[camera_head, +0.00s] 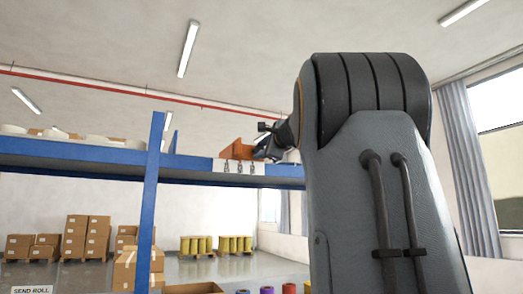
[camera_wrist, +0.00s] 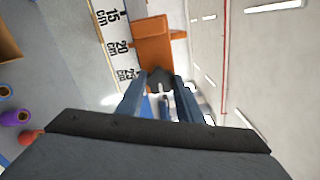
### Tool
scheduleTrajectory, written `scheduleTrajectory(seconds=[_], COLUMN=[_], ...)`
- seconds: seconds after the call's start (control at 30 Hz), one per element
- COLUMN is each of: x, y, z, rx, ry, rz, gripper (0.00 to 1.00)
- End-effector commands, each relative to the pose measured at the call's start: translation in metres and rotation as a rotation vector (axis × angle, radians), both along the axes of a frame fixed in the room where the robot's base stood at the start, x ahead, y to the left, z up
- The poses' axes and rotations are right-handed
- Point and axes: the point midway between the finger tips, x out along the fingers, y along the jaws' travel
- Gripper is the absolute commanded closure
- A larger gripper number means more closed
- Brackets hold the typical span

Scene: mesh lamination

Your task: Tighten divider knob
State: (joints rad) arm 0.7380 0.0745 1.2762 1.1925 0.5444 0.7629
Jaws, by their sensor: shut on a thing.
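The orange divider (camera_head: 238,150) stands on the upper shelf beside a white scale strip. It also shows in the wrist view (camera_wrist: 157,42), next to the strip's printed marks. A black knob (camera_wrist: 160,76) is at the divider's near end, in front of the orange part. My gripper (camera_wrist: 159,90) has its two blue-grey fingers on either side of the knob and is shut on it. In the head view my gripper (camera_head: 262,150) is small and partly hidden by my own arm.
The blue shelf (camera_head: 75,153) runs across the left, with white rolls (camera_head: 100,139) on it. A blue upright (camera_head: 151,205) stands left of the divider. Stacked cartons (camera_head: 88,236) and yellow rolls (camera_head: 235,243) are far behind.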

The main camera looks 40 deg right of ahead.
Motion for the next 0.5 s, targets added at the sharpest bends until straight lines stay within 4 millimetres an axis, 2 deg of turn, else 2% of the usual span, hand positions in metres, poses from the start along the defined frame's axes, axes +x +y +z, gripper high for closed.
scheduleTrajectory(seconds=[0.3, 0.33, 0.43, 0.5], x=[0.0003, 0.0003, 0.0003, 0.0002], y=[-0.0003, -0.0003, -0.0003, -0.0002], z=[-0.0013, -0.0013, -0.0012, -0.001], rx=[0.004, 0.004, 0.003, 0.003], ry=[0.001, 0.001, 0.0, 0.0], rz=[0.001, 0.001, 0.0, 0.0], gripper=[0.9, 0.66, 0.49, 0.48])
